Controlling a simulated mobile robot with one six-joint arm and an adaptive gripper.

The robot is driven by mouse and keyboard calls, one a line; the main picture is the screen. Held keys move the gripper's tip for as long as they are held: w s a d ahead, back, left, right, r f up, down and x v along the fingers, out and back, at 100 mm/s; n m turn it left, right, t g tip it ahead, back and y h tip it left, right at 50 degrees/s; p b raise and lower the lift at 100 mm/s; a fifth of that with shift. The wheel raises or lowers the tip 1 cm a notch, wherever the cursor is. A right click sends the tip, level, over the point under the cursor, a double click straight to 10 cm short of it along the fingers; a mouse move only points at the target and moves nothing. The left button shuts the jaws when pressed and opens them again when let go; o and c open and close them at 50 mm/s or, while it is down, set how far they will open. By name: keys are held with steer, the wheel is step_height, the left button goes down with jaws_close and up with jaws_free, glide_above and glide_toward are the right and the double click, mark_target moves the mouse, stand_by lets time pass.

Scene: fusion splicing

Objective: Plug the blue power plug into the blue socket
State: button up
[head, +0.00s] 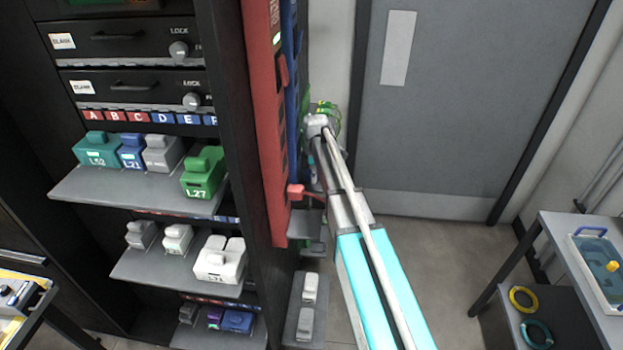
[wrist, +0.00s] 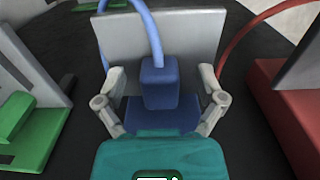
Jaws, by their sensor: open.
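The blue plug (wrist: 160,82) is in the middle of the wrist view, with a blue cable (wrist: 147,22) curving up from it. It stands over a darker blue block (wrist: 128,112) in front of a grey panel (wrist: 190,40). My gripper (wrist: 162,77) is open, one finger on each side of the plug, with a gap on both sides. In the head view my gripper (head: 322,125) is by the right side of the rack, and the plug is hidden. A tall blue strip (head: 292,60) runs beside it; I cannot make out the blue socket there.
A red strip (head: 265,120) with a red plug (head: 297,191) stands beside the blue one. The rack shelves (head: 130,188) hold several coloured blocks. In the wrist view, a green block (wrist: 18,115) is at left and a red block (wrist: 290,110) at right. Open floor lies before the door.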

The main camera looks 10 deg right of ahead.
stand_by(0.5)
jaws_close()
steer(key=shift+r, duration=0.15)
steer(key=shift+r+p, duration=0.9)
steer(key=shift+p, duration=0.2)
steer(key=s+r+p, duration=1.1)
steer(key=s, duration=0.3)
steer(key=shift+w, duration=0.15)
steer(key=w+d+f+b, duration=0.2)
steer(key=w+d, duration=0.3)
steer(key=w, duration=0.7)
steer(key=shift+f, duration=0.15)
